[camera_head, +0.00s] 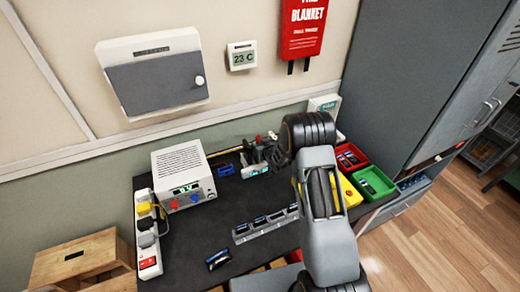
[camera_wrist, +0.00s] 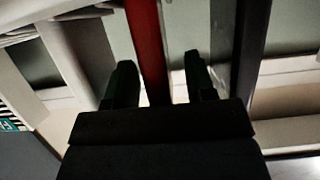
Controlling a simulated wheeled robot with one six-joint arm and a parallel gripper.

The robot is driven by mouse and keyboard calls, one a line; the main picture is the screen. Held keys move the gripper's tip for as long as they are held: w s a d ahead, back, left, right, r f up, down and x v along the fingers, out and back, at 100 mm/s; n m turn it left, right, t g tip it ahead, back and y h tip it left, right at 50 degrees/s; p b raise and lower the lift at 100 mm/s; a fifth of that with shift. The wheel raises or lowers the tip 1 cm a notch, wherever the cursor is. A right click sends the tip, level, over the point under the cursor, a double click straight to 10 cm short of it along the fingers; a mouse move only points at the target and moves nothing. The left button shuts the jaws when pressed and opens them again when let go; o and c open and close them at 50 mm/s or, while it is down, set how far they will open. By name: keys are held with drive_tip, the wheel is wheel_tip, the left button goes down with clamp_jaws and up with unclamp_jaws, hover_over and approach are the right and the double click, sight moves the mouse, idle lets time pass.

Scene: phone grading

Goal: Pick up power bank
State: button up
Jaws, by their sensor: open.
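In the wrist view my gripper (camera_wrist: 158,75) is open, its two dark fingers apart with nothing held between them. In the head view my arm rises over the right part of the table, and its fingers are not clearly visible. A small dark blue item (camera_head: 218,260) lies flat near the table's front left; it may be the power bank, but I cannot tell for sure. My gripper is well away from it. The wrist view shows no item that I can make out as a power bank.
The dark table (camera_head: 205,228) holds a white power supply (camera_head: 183,172), a power strip (camera_head: 148,238), a phone rack (camera_head: 265,226), a blue item (camera_head: 223,170), a red bin (camera_head: 350,157) and a green bin (camera_head: 374,183). A grey cabinet (camera_head: 395,75) stands right.

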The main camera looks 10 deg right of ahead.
clamp_jaws()
idle(0.5)
